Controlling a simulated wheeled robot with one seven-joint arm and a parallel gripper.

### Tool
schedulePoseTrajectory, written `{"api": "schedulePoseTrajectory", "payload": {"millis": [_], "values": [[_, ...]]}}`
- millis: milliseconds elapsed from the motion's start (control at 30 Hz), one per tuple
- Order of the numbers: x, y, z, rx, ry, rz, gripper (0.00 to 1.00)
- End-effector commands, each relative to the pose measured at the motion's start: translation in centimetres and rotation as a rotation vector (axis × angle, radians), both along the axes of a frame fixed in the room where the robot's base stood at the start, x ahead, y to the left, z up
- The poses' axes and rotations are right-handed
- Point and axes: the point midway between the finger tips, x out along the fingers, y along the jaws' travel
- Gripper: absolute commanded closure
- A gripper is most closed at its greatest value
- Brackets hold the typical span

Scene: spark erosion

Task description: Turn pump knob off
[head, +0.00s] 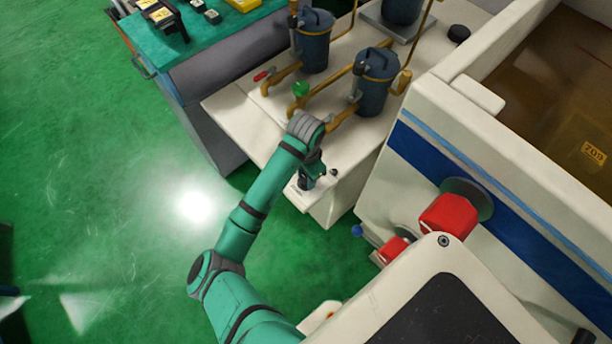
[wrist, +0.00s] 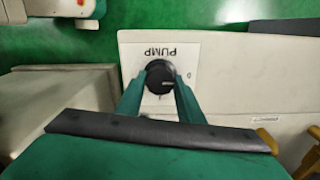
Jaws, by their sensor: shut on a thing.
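The pump knob (wrist: 160,77) is a round black knob with a pale pointer line, on a white plate marked PUMP (wrist: 172,57) in the wrist view. The line points toward the picture's right. My gripper (wrist: 159,88) comes from below in that view, with one green finger on each side of the knob, shut on it. In the head view my gripper (head: 310,180) reaches down to the near corner of the cream cabinet top (head: 240,108). There the fingers and my arm hide most of the knob.
Blue-grey filter canisters (head: 374,82) with brass pipes stand behind my gripper. A green knob (head: 300,89) and a red-handled valve (head: 262,76) sit on the pipes. The cream machine tank wall (head: 470,115) rises close on the right. Open green floor (head: 100,180) lies to the left.

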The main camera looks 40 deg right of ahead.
Motion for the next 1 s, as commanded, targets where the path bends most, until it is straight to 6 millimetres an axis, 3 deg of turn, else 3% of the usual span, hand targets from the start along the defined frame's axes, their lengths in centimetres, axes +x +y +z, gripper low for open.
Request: {"api": "schedulePoseTrajectory", "payload": {"millis": [100, 133, 200, 567, 1000], "values": [[-0.2, -0.1, 0.0, -0.002, 0.003, -0.003, 0.88], [-0.2, -0.1, 0.0, -0.001, 0.003, -0.003, 0.59], [-0.2, -0.1, 0.0, -0.001, 0.003, -0.003, 0.47], [0.0, 0.0, 0.4, -0.001, 0.001, -0.001, 0.47], [0.4, 0.3, 7.2, 0.001, -0.003, 0.003, 0.47]]}}
